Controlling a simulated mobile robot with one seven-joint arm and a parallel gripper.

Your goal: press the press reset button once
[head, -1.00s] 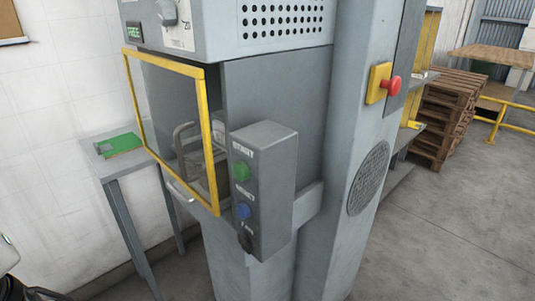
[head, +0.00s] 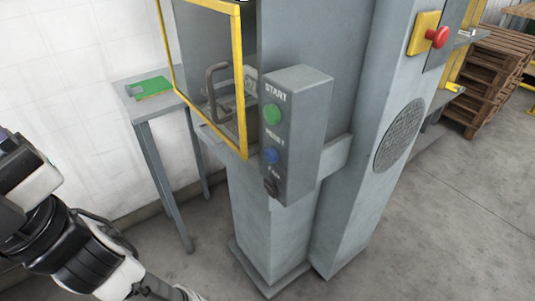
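The press reset button (head: 271,155) is a blue button on the left-facing side of a grey control box (head: 306,130). The label above it reads RESET, though small. Above it is a green button (head: 272,115) labelled START, and below it a black switch (head: 271,187) labelled FAN. The box is fixed to the grey press (head: 340,190). Part of my arm (head: 75,235) shows at the lower left, well left of the box. My gripper is out of the frame.
A yellow-framed guard (head: 241,80) stands open-sided just left of the box. A red emergency button (head: 437,37) sits at the upper right. A small grey table (head: 135,102) with a green object (head: 153,88) stands left. Pallets (head: 500,75) are at the far right. Floor is clear on the right.

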